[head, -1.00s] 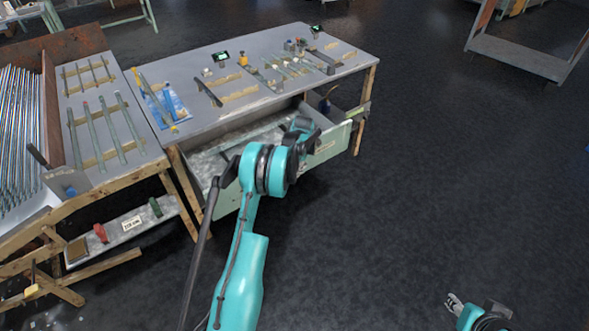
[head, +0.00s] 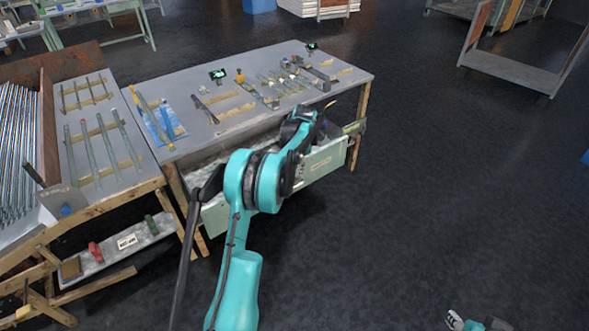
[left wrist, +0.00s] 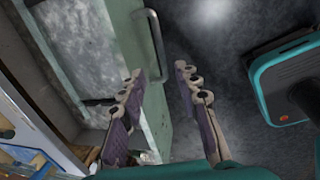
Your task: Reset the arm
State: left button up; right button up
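My left arm (head: 237,270) rises from the bottom of the head view and bends over the front of a workbench drawer (head: 322,166). Its gripper is hidden there behind the arm. In the left wrist view the left gripper (left wrist: 159,72) is open, its two dark-padded fingers apart with nothing held. A drawer handle (left wrist: 152,42) shows just beyond the fingertips, on the pale green drawer front; contact cannot be told. My right gripper (head: 454,319) shows only partly at the bottom edge, too cut off to judge.
The drawer stands pulled out from the grey workbench (head: 215,133), which carries tubes, small racks and tools. A side table (head: 128,160) with glass tubes stands at left. A dark rod (head: 183,255) is beside my left arm.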

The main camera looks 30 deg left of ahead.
pick_arm(q)
jog(key=s+d+r+m+t, duration=0.3)
jog(key=s+d+r+m, duration=1)
jog(key=d+r+m, duration=0.15)
jog(key=s+d+f+m+t+h, duration=0.1)
jog(key=s+d+m, duration=0.4)
jog(key=s+m, duration=0.3)
jog(key=s+d+f+m+t+h, duration=0.1)
jog(key=s+d+m+t, duration=0.1)
jog(key=s+d+m, duration=0.3)
jog(key=shift+s+f+m, duration=0.2)
jog(key=shift+s+m, duration=1.85)
jog(key=shift+s, duration=1.65)
